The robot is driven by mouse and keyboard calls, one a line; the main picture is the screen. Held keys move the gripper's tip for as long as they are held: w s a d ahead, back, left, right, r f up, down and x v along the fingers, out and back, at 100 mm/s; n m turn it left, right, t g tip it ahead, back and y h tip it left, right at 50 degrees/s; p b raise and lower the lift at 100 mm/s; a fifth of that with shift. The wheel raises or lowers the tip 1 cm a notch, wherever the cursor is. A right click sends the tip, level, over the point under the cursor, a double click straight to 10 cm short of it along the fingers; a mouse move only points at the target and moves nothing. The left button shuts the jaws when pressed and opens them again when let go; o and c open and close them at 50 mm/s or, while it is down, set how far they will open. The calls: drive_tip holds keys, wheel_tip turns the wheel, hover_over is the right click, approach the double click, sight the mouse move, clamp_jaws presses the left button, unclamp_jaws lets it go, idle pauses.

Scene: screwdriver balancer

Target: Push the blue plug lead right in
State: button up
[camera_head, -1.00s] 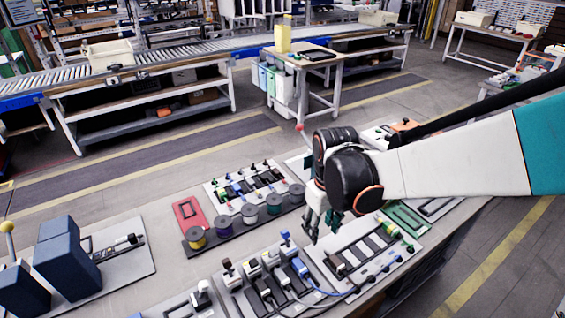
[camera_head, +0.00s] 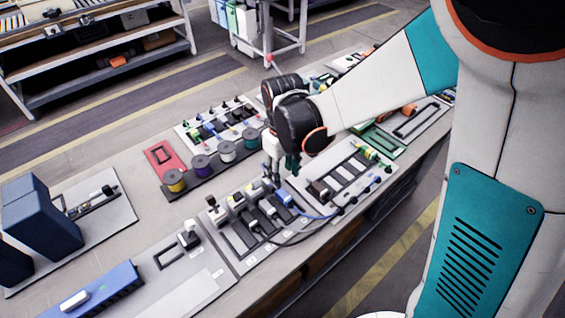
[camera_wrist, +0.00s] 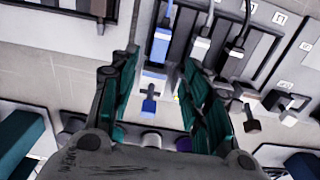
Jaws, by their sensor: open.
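The blue plug (camera_head: 285,197) sits at the right end of a row of plugs on a grey socket panel (camera_head: 225,239), and its blue lead curves away to the right. It also shows in the wrist view (camera_wrist: 161,44), beyond my fingertips. A small blue-tipped part (camera_wrist: 149,104) stands in line with it, nearer my gripper. My gripper (camera_head: 279,168) is just behind the plug in the head view. How deep the plug sits is too small to tell.
Black and white plugs with leads (camera_head: 250,212) stand close beside the blue plug. Cable spools (camera_head: 226,151) stand behind, to the left. Another panel with dark blocks (camera_head: 345,172) lies to the right. A red frame (camera_head: 164,158) lies at the back left.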

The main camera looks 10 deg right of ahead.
sight(283, 193)
wheel_tip(283, 193, down, 9)
drive_tip(key=b, duration=0.3)
drive_tip(key=shift+f, duration=0.15)
drive_tip(key=shift+c, duration=0.3)
clamp_jaws()
drive_tip(key=shift+o, duration=0.3)
unclamp_jaws()
wheel_tip(283, 193, up, 12)
